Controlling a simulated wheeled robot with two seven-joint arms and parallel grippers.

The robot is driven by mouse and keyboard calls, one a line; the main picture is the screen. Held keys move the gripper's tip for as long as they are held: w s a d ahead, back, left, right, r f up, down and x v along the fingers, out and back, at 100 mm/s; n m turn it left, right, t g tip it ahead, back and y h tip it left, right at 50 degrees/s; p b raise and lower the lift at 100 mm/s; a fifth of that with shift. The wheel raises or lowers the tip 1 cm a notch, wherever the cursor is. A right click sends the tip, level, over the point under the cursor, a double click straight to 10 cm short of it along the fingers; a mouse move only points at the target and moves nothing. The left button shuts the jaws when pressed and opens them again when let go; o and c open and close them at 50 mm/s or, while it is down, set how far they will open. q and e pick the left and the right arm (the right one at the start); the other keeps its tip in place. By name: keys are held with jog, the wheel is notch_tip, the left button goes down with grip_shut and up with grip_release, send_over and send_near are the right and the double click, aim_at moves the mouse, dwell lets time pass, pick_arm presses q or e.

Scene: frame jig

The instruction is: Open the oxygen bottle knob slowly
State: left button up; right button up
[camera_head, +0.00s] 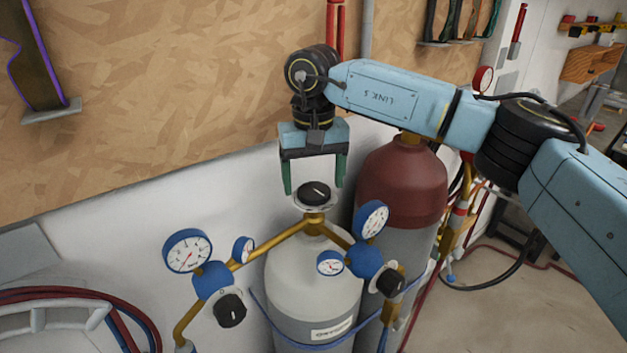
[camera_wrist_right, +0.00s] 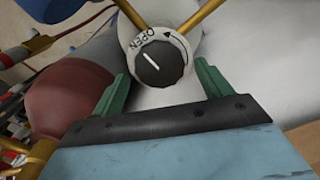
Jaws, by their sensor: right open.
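The oxygen bottle (camera_head: 314,279) is a white and grey cylinder with a label, standing near the wall. Its black knob (camera_head: 314,193) with a white pointer line sits on top of the brass valve. In the right wrist view the knob (camera_wrist_right: 159,64) sits on a pale disc marked OPEN with a curved arrow. My right gripper (camera_head: 315,190) is open, its green fingers pointing down on either side of the knob. In the right wrist view the fingers (camera_wrist_right: 164,78) are apart, with gaps to the knob. My left gripper is not in view.
Blue pressure gauges (camera_head: 188,251) on brass pipes flank the valve, with more black knobs (camera_head: 230,310) below. A red-topped cylinder (camera_head: 402,185) stands close on the right. Hoses (camera_head: 75,297) hang at lower left. Floor at right (camera_head: 510,320) is mostly open.

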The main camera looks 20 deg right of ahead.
aim_at(314, 188)
notch_tip(314, 188, up, 13)
jog(key=shift+f, duration=0.2)
dwell(0.3)
